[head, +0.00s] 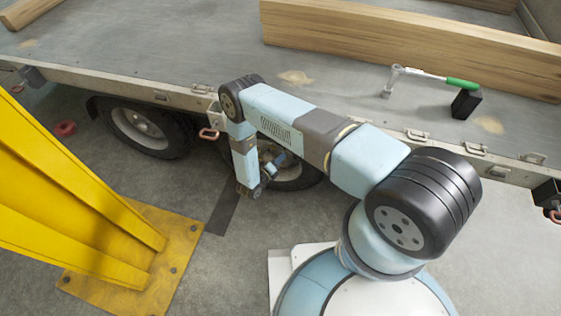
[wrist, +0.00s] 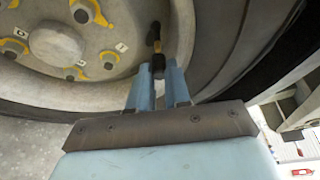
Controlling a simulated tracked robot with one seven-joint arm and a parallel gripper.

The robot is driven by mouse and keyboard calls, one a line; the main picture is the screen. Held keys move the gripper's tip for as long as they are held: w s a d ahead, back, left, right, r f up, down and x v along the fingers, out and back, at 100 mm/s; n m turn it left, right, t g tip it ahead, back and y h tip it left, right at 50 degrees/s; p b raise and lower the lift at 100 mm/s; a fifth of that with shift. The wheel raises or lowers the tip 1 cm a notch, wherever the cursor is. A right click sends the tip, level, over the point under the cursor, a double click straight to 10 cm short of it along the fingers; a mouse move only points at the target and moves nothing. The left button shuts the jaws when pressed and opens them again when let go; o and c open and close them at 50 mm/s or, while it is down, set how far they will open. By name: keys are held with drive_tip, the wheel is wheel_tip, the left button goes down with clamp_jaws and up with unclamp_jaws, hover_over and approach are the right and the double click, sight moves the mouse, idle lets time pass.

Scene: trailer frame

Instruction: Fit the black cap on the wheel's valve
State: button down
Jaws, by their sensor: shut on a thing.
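In the wrist view, the wheel (wrist: 110,20) fills the upper part, with a pale rim, yellow-marked nuts and a dark tyre. Its valve (wrist: 156,38) is a dark stem with a brass-coloured part, near the rim's edge. My gripper (wrist: 159,68) is shut on the small black cap (wrist: 158,73), between the blue fingertips. The cap appears in line with the valve's end, at or very close to it; I cannot tell whether they touch. In the head view the wheel (head: 301,180) is partly hidden by my arm, and the valve and cap cannot be made out.
The trailer bed (head: 190,50) spans the back, carrying wooden beams (head: 410,40), a green-handled ratchet (head: 435,78) and a black block (head: 466,103). Another wheel (head: 140,127) is further left. A yellow post (head: 70,185) stands at front left. Floor between post and wheel is clear.

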drive_tip(key=shift+w+d, duration=0.25)
drive_tip(key=shift+w, duration=0.35)
drive_tip(key=shift+w+d, duration=0.2)
drive_tip(key=shift+w, duration=0.4)
drive_tip(key=c, duration=1)
unclamp_jaws()
drive_tip(key=shift+c, duration=0.9)
drive_tip(key=shift+o, duration=0.7)
